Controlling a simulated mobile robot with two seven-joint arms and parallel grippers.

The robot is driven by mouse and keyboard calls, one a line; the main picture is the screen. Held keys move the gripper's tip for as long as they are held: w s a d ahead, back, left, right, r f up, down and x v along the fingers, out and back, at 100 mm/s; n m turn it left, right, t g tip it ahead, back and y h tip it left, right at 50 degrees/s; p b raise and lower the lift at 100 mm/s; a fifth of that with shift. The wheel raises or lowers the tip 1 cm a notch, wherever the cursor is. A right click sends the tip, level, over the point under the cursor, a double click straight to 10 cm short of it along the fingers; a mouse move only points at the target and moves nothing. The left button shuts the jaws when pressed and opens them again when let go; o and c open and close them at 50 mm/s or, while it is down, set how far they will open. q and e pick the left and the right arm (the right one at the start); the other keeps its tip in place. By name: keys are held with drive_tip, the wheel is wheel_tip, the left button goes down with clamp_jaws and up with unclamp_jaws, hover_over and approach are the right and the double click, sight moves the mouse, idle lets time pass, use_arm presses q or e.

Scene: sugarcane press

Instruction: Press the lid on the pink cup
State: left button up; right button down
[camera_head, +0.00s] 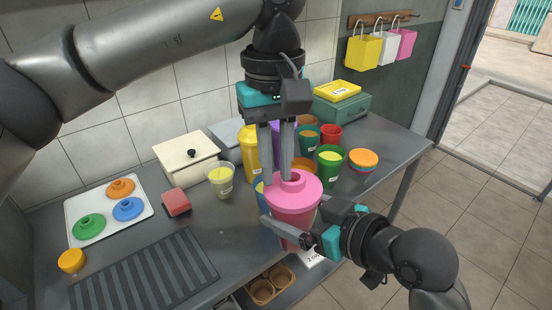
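The pink cup (290,221) stands upright at the table's front edge. A pink lid (308,193) with a raised middle sits on top of it; whether it is seated all round I cannot tell. My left gripper (278,180) comes down from above. Its fingers are a little apart, with the tips at the lid's top, left of and behind its raised middle. My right gripper (292,228) comes from the lower right, with one finger across the front of the cup. The other finger is mostly hidden, and the gripper appears shut on the cup.
A pale green cup (220,181) and a red block (176,203) are left. A white tray (79,209) holds three lids. A ridged dark mat (145,276) lies front left.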

use_arm(q)
drive_tip(key=shift+f, duration=0.2)
drive_tip(key=shift+r, duration=2.05)
drive_tip(key=o, duration=0.6)
drive_tip(key=shift+c, duration=0.2)
wheel_tip(320, 180, up, 12)
drive_tip(key=shift+w+a, duration=0.2)
